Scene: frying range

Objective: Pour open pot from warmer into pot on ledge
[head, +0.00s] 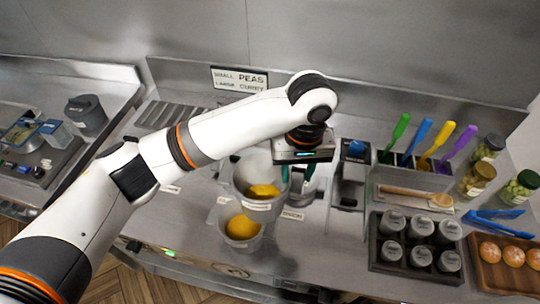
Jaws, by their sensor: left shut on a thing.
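My left gripper (297,173) points down with its teal fingertips at the right side of an open, pale see-through pot (250,167). It is shut on that pot's right side; the exact contact is partly hidden by the gripper body. Yellow contents show low in this pot. A second open, pale pot (221,222) with yellow contents stands just in front and below, overlapped in the view by the first. I cannot tell whether the two touch. I see no stream between them. My right gripper is not in view.
A grey container (300,197) stands right beside the gripper. Further right are coloured utensils (422,140), a dark rack of grey-lidded jars (418,240), glass jars (477,178) and a wooden tray (492,277) of orange items. A slotted grate (170,115) lies behind my left arm.

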